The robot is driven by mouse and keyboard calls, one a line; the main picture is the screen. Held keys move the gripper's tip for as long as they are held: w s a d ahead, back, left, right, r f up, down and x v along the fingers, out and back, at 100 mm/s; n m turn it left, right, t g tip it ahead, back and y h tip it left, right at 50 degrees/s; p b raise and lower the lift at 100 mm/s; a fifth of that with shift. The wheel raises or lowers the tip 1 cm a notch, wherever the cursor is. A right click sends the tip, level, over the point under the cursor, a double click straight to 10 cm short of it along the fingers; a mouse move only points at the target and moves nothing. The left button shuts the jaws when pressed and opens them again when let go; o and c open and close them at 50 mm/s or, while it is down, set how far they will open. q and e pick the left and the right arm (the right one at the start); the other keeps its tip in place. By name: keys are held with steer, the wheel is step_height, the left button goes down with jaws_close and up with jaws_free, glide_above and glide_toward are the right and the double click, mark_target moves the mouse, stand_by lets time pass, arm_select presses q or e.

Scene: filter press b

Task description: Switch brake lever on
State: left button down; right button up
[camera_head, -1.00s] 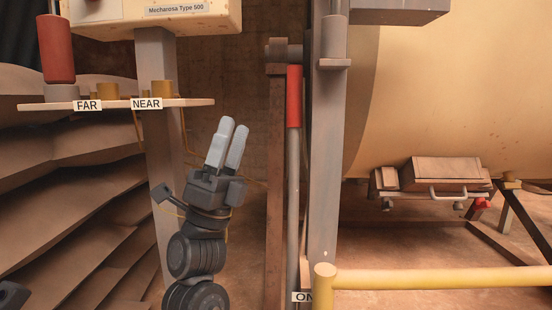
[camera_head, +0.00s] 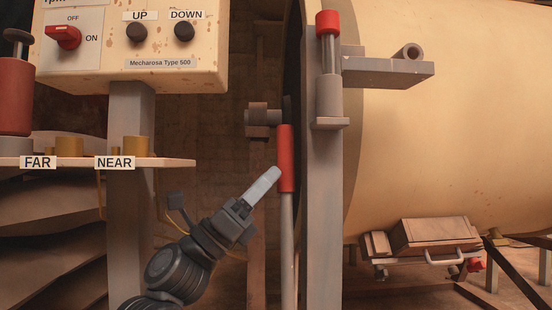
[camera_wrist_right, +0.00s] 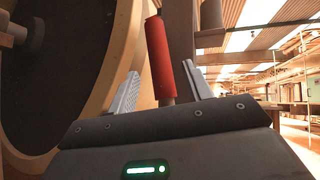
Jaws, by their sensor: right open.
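In the right wrist view the red handle (camera_wrist_right: 161,58) stands between the two open fingers (camera_wrist_right: 160,90), with gaps visible on both sides. The fingers are not closed on it. My left gripper is not in view.
A control box (camera_head: 160,75) with a red switch and UP and DOWN buttons stands at upper left. A shelf (camera_head: 130,162) labelled FAR and NEAR is below it. The grey post (camera_head: 322,220) stands close right of the lever. A large cream drum (camera_head: 450,150) fills the right.

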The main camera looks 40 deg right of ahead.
steer(key=p+x, duration=0.1)
steer(key=x, duration=0.2)
steer(key=shift+d+r, duration=0.25)
steer(key=shift+d, duration=0.05)
steer(key=shift+c, duration=0.4)
jaws_close()
